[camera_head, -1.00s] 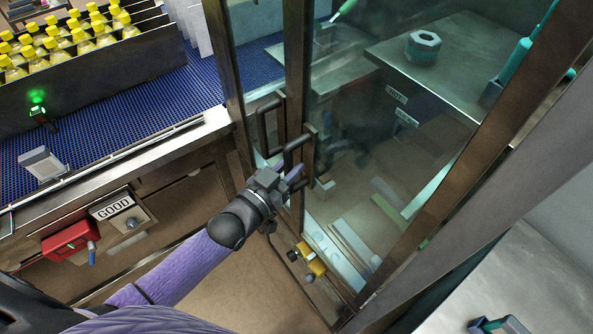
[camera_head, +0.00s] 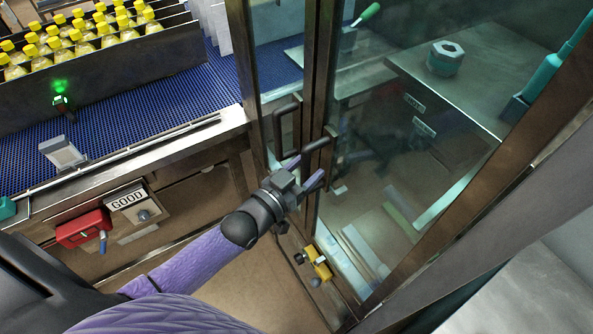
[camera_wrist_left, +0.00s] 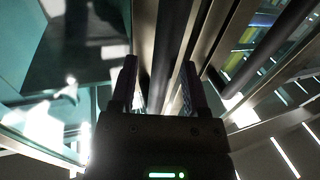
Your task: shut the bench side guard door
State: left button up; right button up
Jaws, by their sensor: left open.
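The guard door (camera_head: 400,180) is a large glass panel in a brown metal frame, in the middle and right of the head view. A dark bar handle (camera_head: 320,143) stands out from its left upright. A second dark handle (camera_head: 286,130) is on the narrower glazed part just to the left. I cannot tell how far the door stands open. My left gripper (camera_head: 304,171) is open just below the bar handle, close to the frame. In the left wrist view, a dark upright bar (camera_wrist_left: 161,60) lies between its spread fingers (camera_wrist_left: 158,85); contact is unclear. My right gripper is out of view.
A blue conveyor (camera_head: 140,130) with yellow-capped bottles (camera_head: 85,40) runs at the left. A red box (camera_head: 83,228) and a GOOD sign (camera_head: 128,197) are below it. A yellow block (camera_head: 318,262) sits low by the frame. A bench (camera_head: 470,90) shows through the glass.

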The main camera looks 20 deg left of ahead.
pick_arm(q)
jog(key=v, duration=0.9)
